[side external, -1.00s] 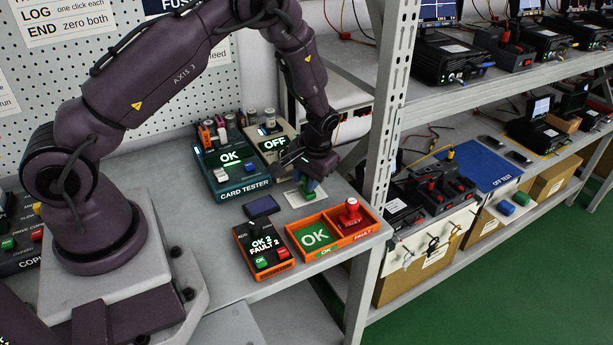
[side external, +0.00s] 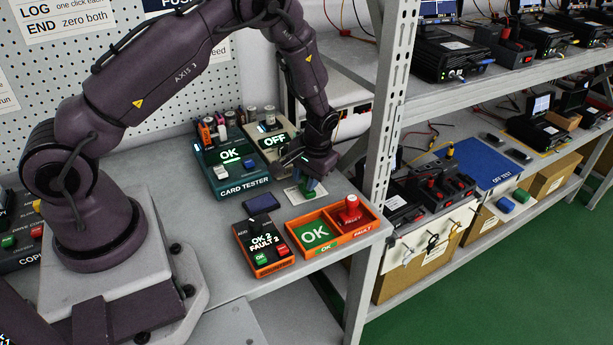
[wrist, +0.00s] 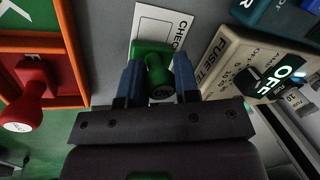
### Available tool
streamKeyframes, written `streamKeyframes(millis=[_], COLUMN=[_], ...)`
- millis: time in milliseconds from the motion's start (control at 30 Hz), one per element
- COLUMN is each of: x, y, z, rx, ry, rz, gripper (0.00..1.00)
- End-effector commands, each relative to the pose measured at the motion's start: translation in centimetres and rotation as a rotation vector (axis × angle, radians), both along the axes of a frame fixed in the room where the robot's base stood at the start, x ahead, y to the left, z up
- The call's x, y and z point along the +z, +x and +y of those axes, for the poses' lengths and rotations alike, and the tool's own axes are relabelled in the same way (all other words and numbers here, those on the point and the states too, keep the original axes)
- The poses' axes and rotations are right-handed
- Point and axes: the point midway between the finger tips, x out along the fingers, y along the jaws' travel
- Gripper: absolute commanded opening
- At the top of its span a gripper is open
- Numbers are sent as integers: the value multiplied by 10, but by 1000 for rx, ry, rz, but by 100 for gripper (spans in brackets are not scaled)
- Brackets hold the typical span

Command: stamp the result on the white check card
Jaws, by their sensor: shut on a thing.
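The white check card (side external: 296,196) lies flat on the bench, below my gripper in the side view. In the wrist view the card (wrist: 165,17) shows dark printed lettering, partly covered by the stamp and fingers. My gripper (wrist: 156,82) is shut on a green stamp (wrist: 152,54), with a blue finger on each side. The stamp (side external: 312,191) is over the card's right part in the side view. I cannot tell whether its base touches the card. Any mark under it is hidden. The card tester (side external: 237,171) displays OK.
An orange tray (side external: 351,241) has a green OK compartment, empty, and a FAULT compartment holding a red stamp (side external: 350,211). An orange counter box (side external: 263,248) stands left of it. The fuse tester (wrist: 243,62), reading OFF, is beside the card. A metal rack post (side external: 385,130) stands close at right.

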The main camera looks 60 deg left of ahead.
Motion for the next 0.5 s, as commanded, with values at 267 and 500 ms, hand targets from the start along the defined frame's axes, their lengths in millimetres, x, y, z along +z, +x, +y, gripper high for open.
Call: streamKeyframes(millis=[267, 500], x=[18, 37], y=[0, 0], z=[0, 0], rx=[0, 0], ry=[0, 0], rz=[0, -1], gripper=[14, 14])
